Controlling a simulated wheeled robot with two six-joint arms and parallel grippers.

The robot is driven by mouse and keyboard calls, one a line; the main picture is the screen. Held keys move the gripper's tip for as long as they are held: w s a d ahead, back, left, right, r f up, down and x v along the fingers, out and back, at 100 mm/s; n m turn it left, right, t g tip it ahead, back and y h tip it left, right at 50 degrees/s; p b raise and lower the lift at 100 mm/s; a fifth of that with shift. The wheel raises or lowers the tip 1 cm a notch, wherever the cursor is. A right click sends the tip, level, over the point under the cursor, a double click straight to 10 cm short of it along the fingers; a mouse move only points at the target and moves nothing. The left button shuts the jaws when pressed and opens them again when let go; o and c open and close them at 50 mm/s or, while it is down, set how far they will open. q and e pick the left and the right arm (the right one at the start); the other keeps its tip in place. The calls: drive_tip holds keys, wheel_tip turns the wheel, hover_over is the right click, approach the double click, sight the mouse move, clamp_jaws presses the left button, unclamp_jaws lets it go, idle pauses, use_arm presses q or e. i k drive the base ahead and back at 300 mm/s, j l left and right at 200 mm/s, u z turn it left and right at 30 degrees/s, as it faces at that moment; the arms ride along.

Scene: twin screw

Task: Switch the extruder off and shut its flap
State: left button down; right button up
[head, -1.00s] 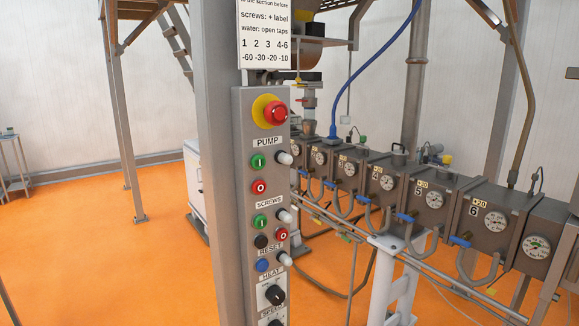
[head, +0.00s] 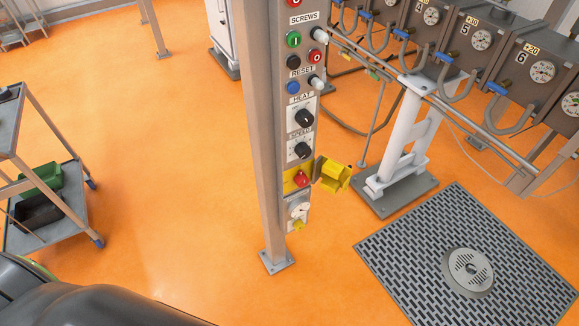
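The control panel (head: 286,117) of the extruder is fixed to a grey post. Low on it is a red switch (head: 301,180) on a yellow plate; I cannot tell its setting. A yellow flap (head: 334,175) stands open to the right of this switch, swung out from the panel. Above are the screws' green button (head: 293,39) and red button (head: 315,57), and the heat knob (head: 304,118) and speed knob (head: 302,150). The extruder (head: 481,38) runs along the upper right with gauges and blue taps. Neither of my grippers is in view.
A floor grating (head: 400,240) with a round cover lies at the lower right. A white support leg (head: 398,150) stands behind the flap. A grey trolley (head: 72,205) with bins is at the left. Orange floor between trolley and post is clear.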

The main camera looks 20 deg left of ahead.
sight(302, 179)
drive_tip(key=i+l+u, duration=0.1)
drive_tip(key=u, duration=0.4)
drive_tip(key=l+u, duration=0.1)
drive_tip(key=u, duration=0.35)
drive_tip(key=i+l+u, duration=0.1)
drive_tip(key=u, duration=0.4)
drive_tip(key=l+u, duration=0.2)
drive_tip(key=u, duration=0.25)
drive_tip(key=l+u, duration=0.2)
drive_tip(key=l, duration=0.25)
drive_tip(key=l+u, duration=0.2)
drive_tip(key=l, duration=0.2)
drive_tip(key=l+u, duration=0.2)
drive_tip(key=l, duration=0.2)
drive_tip(key=k+l+u, duration=0.2)
drive_tip(key=l, duration=0.2)
drive_tip(key=l+u, duration=0.2)
drive_tip(key=l, duration=0.25)
drive_tip(key=k+l+u, duration=0.2)
drive_tip(key=l, duration=0.15)
drive_tip(key=k+l, duration=0.1)
drive_tip(key=l, duration=0.95)
drive_tip(key=k, duration=0.05)
